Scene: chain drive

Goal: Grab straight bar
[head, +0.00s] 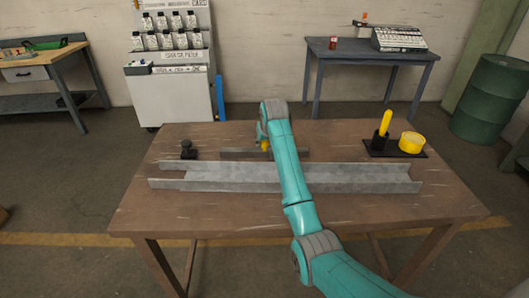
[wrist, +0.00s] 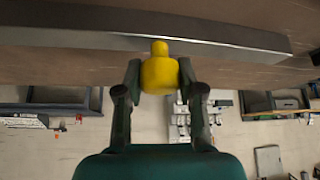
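The straight bar is a short grey bar (head: 233,152) lying along the back of the brown table. In the wrist view, a long grey metal bar (wrist: 80,38) crosses the top and its right end shows. My gripper (head: 264,142) is at the back of the table by the short bar. In the wrist view, a yellow knob (wrist: 160,74) sits between the two fingers of my gripper, which seem to touch it on both sides. The knob's narrow tip meets the bar's edge in the picture; whether they are joined is unclear. My arm hides part of the bar in the head view.
A long grey channel (head: 220,178) lies across the table in front of the bar. A small black fixture (head: 188,150) stands at left. A black tray (head: 376,152) at right holds a yellow-handled tool (head: 384,123) and a yellow round piece (head: 411,142). The table's front (head: 270,217) is clear.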

